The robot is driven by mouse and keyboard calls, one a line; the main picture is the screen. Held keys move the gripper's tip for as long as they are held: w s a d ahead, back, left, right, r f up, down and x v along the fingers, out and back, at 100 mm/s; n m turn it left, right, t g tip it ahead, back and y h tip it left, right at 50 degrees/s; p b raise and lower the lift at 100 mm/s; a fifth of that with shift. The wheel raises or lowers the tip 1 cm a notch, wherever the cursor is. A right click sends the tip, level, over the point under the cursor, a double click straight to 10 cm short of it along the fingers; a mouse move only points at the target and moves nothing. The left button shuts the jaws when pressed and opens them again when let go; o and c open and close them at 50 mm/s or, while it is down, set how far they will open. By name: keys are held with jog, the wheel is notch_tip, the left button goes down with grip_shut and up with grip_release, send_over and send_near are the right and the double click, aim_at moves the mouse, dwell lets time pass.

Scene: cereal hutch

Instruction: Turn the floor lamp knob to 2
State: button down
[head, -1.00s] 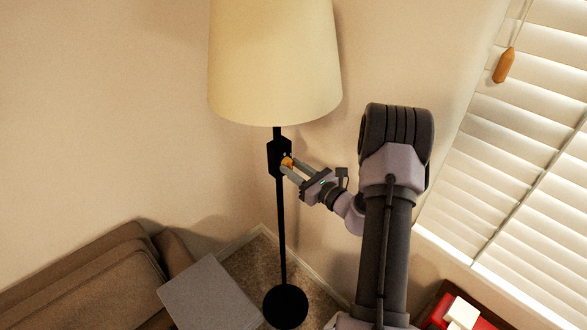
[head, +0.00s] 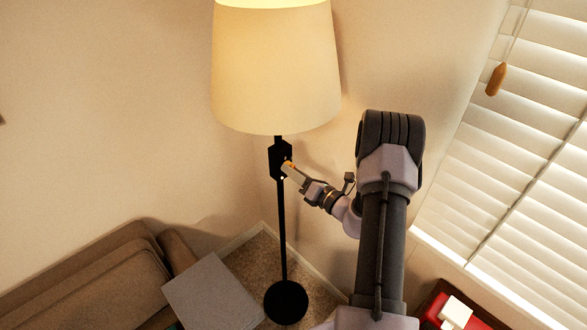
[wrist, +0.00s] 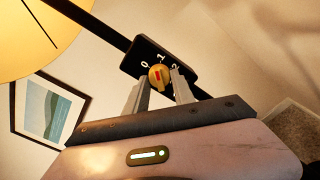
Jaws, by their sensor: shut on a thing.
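The floor lamp (head: 280,215) stands upright in the corner, with a cream shade (head: 275,75) that glows. A black switch plate (wrist: 150,57) on its pole carries the marks 0, 1 and 2. The round yellow knob (wrist: 167,79) with a red pointer line sits below these marks in the wrist view. The pointer is roughly toward 1, as far as I can tell. My gripper (wrist: 159,78) is shut on the knob, one finger on each side. In the head view my gripper (head: 289,170) reaches the plate from the right and mostly hides the knob.
A brown sofa (head: 90,280) and a grey flat-topped piece (head: 212,295) stand at the lower left. White window blinds (head: 520,150) with a hanging wooden pull (head: 496,79) are on the right. A red and white object (head: 455,312) is at lower right. A framed picture (wrist: 48,110) hangs on the wall.

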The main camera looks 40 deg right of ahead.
jog(key=shift+r+m+p, duration=0.15)
jog(key=shift+m+p, duration=1.35)
jog(key=shift+m, duration=2.35)
jog(key=shift+r+m+p, duration=0.1)
jog(key=shift+m+p, duration=1.4)
jog(key=shift+m, duration=2.35)
jog(key=c, duration=1.1)
grip_release()
jog(key=shift+s, duration=0.1)
jog(key=s+d+b, duration=0.1)
jog(key=s+d, duration=0.1)
jog(key=s, duration=1.5)
jog(key=shift+d, duration=0.15)
